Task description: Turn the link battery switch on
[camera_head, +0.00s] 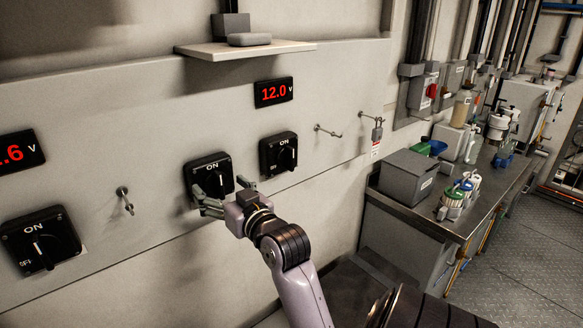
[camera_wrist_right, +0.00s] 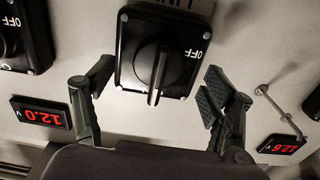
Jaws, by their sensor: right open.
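The link battery switch (camera_head: 210,172) is a black square plate with a rotary knob on the grey wall panel, with ON at its top in the head view. In the wrist view, which is upside down, the switch (camera_wrist_right: 165,25) fills the upper middle, with OFF at its right and a partly cut label above. Its knob (camera_wrist_right: 160,68) stands about upright in the picture; its exact setting is unclear. My right gripper (camera_head: 225,193) is open in front of the switch. In the wrist view its fingers (camera_wrist_right: 158,78) are spread either side of the knob, apart from it. My left gripper is not in view.
Similar switches sit right (camera_head: 278,153) and lower left (camera_head: 40,240), with red voltage displays (camera_head: 273,92) above. Pegs (camera_head: 125,200) stick out between the switches. A shelf (camera_head: 245,50) juts out above. A cluttered metal bench (camera_head: 435,215) stands at right.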

